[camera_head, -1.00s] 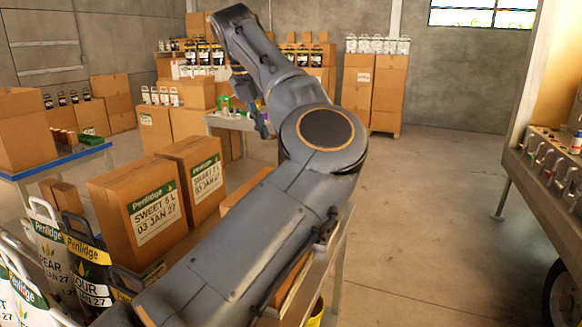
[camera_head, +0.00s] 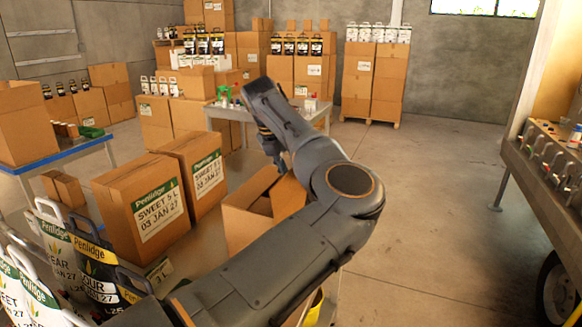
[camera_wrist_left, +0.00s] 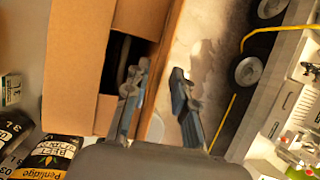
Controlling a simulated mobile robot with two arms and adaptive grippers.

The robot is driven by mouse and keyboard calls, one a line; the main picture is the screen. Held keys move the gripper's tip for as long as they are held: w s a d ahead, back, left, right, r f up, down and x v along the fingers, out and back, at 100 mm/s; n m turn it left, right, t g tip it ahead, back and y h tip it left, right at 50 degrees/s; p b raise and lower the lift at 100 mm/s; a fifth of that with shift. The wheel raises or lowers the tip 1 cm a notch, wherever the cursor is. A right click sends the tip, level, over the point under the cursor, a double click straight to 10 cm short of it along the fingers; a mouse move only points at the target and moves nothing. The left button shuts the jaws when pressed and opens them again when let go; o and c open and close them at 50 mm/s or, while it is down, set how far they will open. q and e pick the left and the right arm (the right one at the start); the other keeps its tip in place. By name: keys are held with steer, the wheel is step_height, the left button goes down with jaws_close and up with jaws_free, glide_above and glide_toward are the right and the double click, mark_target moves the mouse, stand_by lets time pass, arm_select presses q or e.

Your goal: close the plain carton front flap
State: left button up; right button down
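The plain carton (camera_head: 238,227) stands behind my left arm in the head view. Its top is at least partly open, with flaps (camera_head: 287,198) sticking up, and my arm hides its right and near parts. In the left wrist view, the carton's broad brown flap (camera_wrist_left: 75,65) fills the left side, beside a dark opening (camera_wrist_left: 118,52). My left gripper (camera_head: 275,155) hangs over the carton's far side, pointing down. My right gripper is not in view.
Two labelled cartons (camera_head: 146,208) stand left of the plain one, with handled bags (camera_head: 95,265) in front. A grey table (camera_head: 240,113) with small items is behind. A bench (camera_head: 540,170) with a wheel is at the right. The floor between is clear.

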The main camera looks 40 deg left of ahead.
arm_select(q)
jaws_close()
steer(key=shift+s+a+f+n+t+h+b, duration=0.2)
steer(key=shift+a+f+n+t+h+b, duration=0.3)
steer(key=shift+h+b, duration=0.55)
steer(key=shift+s+a+f+n+t+h+b, duration=0.15)
steer(key=shift+a+t+h+b, duration=0.15)
steer(key=shift+a+h+b, duration=0.55)
steer(key=shift+s+a+f+n+t+h+b, duration=0.2)
steer(key=shift+a+t+h+b, duration=0.2)
steer(key=shift+h+b, duration=0.8)
steer(key=shift+c, duration=2.2)
jaws_free()
